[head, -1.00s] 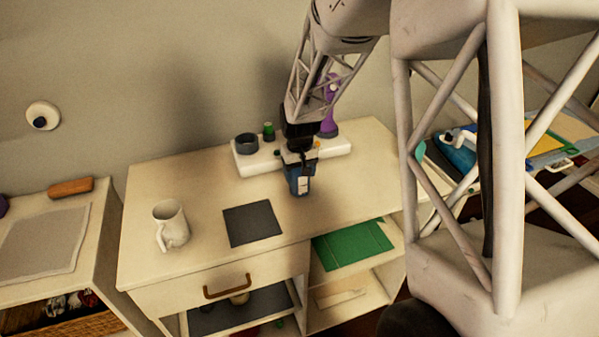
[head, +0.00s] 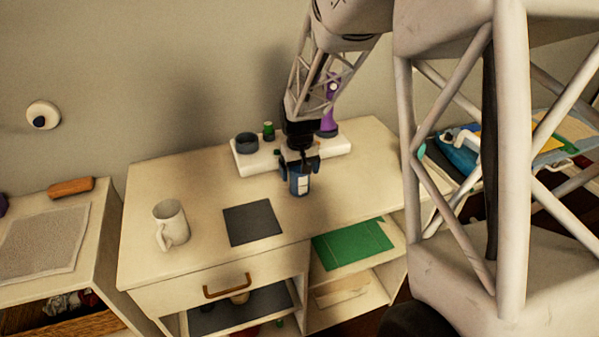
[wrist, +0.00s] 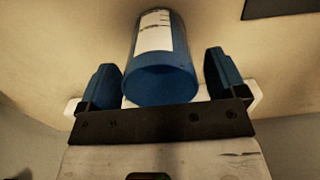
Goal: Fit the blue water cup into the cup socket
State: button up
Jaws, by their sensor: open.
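The blue water cup (head: 298,184), with a white label, stands on the dresser top in front of a white rack (head: 262,165). My gripper (head: 299,168) is open over the cup. In the wrist view the cup (wrist: 162,85) lies between the two blue fingers of my gripper (wrist: 161,68), with a visible gap on each side. A dark round ring at the rack's left end looks like the cup socket (head: 246,141); it appears empty. My gripper hides part of the rack and the cup's upper part in the head view.
A white mug (head: 171,224) stands at the left of the dresser top (head: 350,190). A dark square mat (head: 252,222) lies between mug and cup. A small green item (head: 268,130) and a purple bottle (head: 328,122) are at the rack. The dresser top right of the cup is clear.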

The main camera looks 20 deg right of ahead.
notch_tip(320, 180, up, 12)
jog(key=shift+f, duration=0.25)
dwell(0.3)
dwell(0.4)
jog(key=shift+s, duration=0.1)
jog(key=s+a+r+t, duration=0.1)
jog(key=s+a+r, duration=0.1)
jog(key=s, duration=0.9)
jog(key=s+a+r, duration=0.3)
jog(key=s, duration=0.7)
jog(key=s+a+r+t, duration=0.1)
jog(key=s+a+r, duration=0.1)
jog(key=s, duration=0.9)
jog(key=shift+s+a+r+t, duration=0.3)
jog(key=shift+r, duration=0.2)
jog(key=shift+o, duration=0.3)
jog(key=shift+w, duration=0.1)
